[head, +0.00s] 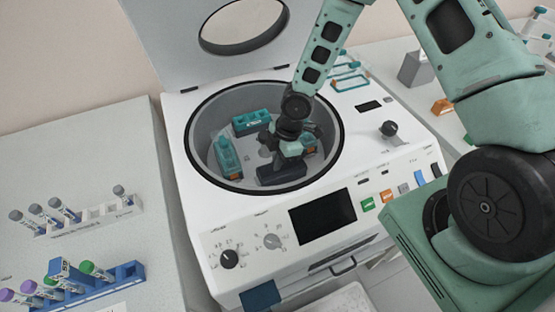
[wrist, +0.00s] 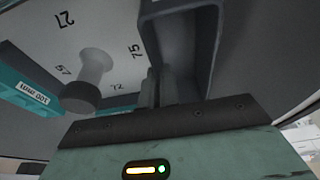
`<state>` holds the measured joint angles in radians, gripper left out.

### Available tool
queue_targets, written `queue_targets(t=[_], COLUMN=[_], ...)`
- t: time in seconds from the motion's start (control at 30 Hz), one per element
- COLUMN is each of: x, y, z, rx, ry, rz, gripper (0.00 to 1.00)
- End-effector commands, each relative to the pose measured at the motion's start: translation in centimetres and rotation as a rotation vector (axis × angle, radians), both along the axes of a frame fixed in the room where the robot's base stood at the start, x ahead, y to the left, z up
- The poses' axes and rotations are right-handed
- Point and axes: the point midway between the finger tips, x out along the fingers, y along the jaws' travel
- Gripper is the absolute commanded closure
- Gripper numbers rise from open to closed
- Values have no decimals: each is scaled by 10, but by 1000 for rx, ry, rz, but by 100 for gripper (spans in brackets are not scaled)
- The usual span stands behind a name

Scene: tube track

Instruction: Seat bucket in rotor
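The centrifuge (head: 185,130) stands open, with the rotor (head: 264,153) down in its round bowl. A dark, empty-looking bucket (head: 282,176) is at the front side of the bowl. My gripper (wrist: 160,88) points down into the bowl, its fingers close together at the dark bucket's wall (wrist: 205,45). The rotor hub (wrist: 92,75) and a teal bucket (wrist: 28,97) show to the left. Whether the dark bucket is fully down is unclear.
The raised lid (head: 170,50) stands behind the bowl. The bowl wall closely surrounds my gripper. Tube racks (head: 90,222) and (head: 110,278) stand on the left bench. A knob (head: 389,129) and the control panel screen (head: 323,216) lie right and front of the bowl.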

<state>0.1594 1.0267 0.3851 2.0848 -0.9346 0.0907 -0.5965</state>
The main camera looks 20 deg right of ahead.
Motion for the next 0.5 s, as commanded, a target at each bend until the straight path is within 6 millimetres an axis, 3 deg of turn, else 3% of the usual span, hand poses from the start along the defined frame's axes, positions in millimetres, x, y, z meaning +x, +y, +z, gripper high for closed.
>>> queue_targets(t=[0.5], x=[0], y=[0], z=[-7], rx=[0], ry=[0], rz=[1], gripper=[100])
